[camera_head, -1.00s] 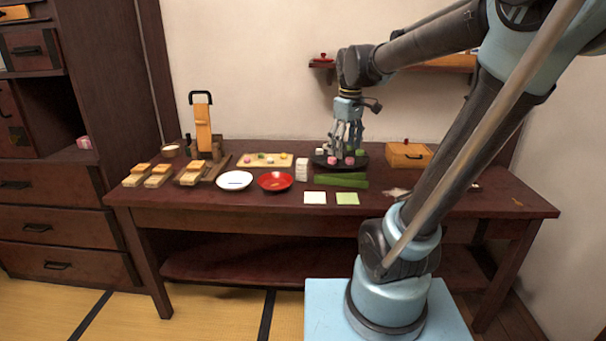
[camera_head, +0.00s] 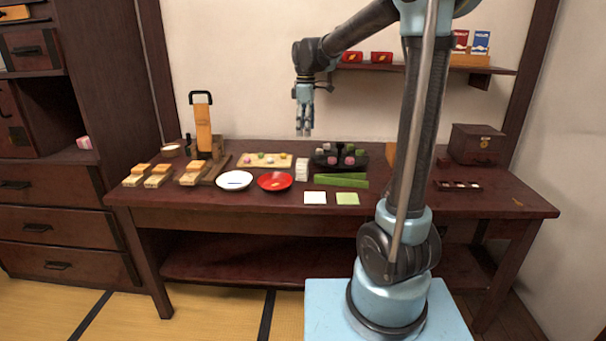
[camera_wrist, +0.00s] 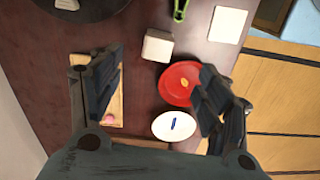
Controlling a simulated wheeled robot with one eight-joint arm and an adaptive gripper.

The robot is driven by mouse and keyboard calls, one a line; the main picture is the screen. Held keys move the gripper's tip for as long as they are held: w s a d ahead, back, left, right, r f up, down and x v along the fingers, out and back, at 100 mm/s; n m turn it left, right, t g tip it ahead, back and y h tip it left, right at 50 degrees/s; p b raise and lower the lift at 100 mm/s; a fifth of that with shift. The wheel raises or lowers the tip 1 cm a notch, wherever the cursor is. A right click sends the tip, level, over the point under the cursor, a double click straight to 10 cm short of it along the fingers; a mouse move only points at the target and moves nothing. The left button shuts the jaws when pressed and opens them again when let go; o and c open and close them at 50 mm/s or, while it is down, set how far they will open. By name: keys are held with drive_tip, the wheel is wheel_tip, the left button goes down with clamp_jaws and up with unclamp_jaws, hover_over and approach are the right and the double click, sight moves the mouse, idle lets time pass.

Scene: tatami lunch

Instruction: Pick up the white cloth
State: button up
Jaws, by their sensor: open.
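A flat white square (camera_head: 315,198), which looks like a cloth or paper, lies near the table's front edge. It also shows at the top of the wrist view (camera_wrist: 227,24). A small white block or folded stack (camera_head: 302,168) stands behind it; I cannot tell whether it is cloth. In the wrist view this stack (camera_wrist: 157,47) appears between my fingers, below them. My gripper (camera_head: 304,131) is open and empty, pointing down above the table. Its two fingers also show apart in the wrist view (camera_wrist: 160,66).
A red bowl (camera_head: 275,181) and white plate (camera_head: 235,180) are left of the white square. A green square (camera_head: 347,198) lies to its right, with green strips (camera_head: 341,181) behind. A dark tray (camera_head: 322,159) holds sweets. A wooden press (camera_head: 203,129) stands left.

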sight(304, 161)
wheel_tip(304, 161, down, 9)
drive_tip(key=shift+f, duration=0.1)
drive_tip(key=shift+w+a+f, duration=0.1)
drive_tip(key=shift+a+f, duration=0.05)
drive_tip(key=shift+f, duration=1.2)
drive_tip(key=shift+a+f, duration=0.15)
drive_tip(key=shift+f, duration=1.2)
drive_tip(key=shift+c, duration=0.6)
drive_tip(key=c, duration=1)
